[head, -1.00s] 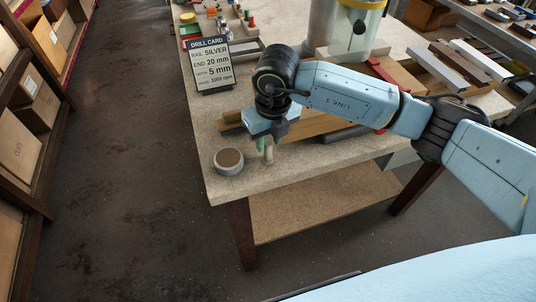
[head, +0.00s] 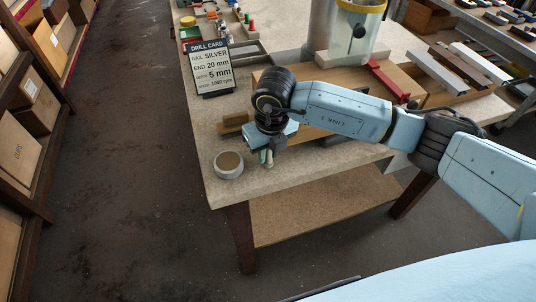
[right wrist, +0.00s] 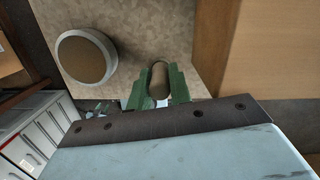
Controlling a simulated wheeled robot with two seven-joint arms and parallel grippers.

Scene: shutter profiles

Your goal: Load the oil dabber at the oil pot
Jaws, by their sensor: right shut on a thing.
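The oil pot (head: 229,164) is a round pale pot with a brown top surface, standing near the table's front left corner. In the right wrist view the oil pot (right wrist: 86,57) shows at the upper left, apart from the gripper. My right gripper (head: 266,157) is just right of the pot in the head view. Its green fingers (right wrist: 158,88) are shut on the oil dabber, a small brownish cylinder (right wrist: 159,76). In the head view the dabber is mostly hidden by the gripper. My left gripper is not in view.
A drill card (head: 210,68) stands behind the pot. Wooden boards and a drill stand with a clear guard (head: 356,35) lie behind and right of my right arm. A red bar (head: 388,80) lies near them. The table's front edge is close to the pot.

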